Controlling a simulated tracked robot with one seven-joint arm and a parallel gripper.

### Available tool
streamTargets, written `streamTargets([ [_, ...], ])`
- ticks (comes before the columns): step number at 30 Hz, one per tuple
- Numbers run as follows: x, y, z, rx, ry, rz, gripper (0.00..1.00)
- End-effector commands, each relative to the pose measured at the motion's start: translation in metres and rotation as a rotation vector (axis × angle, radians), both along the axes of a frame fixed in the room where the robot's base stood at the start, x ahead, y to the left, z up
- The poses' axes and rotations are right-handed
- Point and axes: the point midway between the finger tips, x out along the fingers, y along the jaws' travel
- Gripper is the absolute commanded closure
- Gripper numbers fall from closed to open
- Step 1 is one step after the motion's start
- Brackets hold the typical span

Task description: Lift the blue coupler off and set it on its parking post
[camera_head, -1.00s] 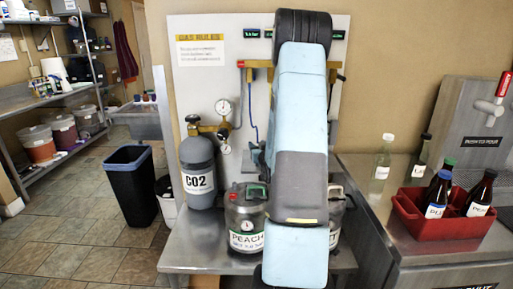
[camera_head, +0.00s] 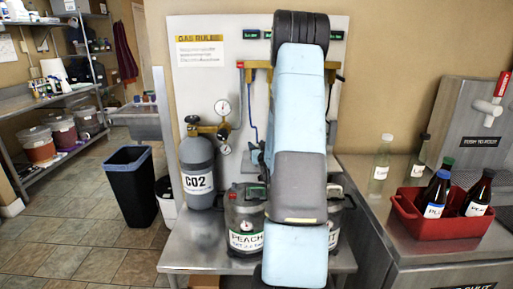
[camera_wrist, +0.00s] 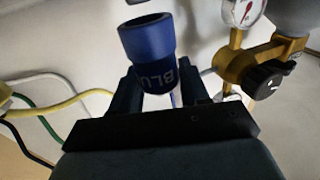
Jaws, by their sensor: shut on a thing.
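The blue coupler (camera_wrist: 150,48), a short cylinder with white "BLU" lettering, is in the wrist view. My gripper (camera_wrist: 157,82) is shut on it, with a black finger on each side of its lower part. In the head view my arm hides the gripper. I cannot make out the parking post with certainty in either view.
A gas regulator with a gauge (camera_wrist: 262,65) is close at the right in the wrist view. Several coloured hoses (camera_wrist: 60,103) run at the left. In the head view a CO2 cylinder (camera_head: 197,170) and a PEACH keg (camera_head: 243,215) stand on a steel bench (camera_head: 205,250).

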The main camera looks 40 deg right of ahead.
Motion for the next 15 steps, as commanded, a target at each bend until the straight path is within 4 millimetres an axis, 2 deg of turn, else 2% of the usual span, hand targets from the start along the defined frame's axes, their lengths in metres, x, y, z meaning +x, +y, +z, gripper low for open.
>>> streamTargets([
  [1, -0.0039, 0.0035, -0.0151, 0.015, 0.029, 0.002, 0.91],
  [15, -0.0042, 0.0035, -0.0226, 0.011, 0.031, 0.002, 0.91],
])
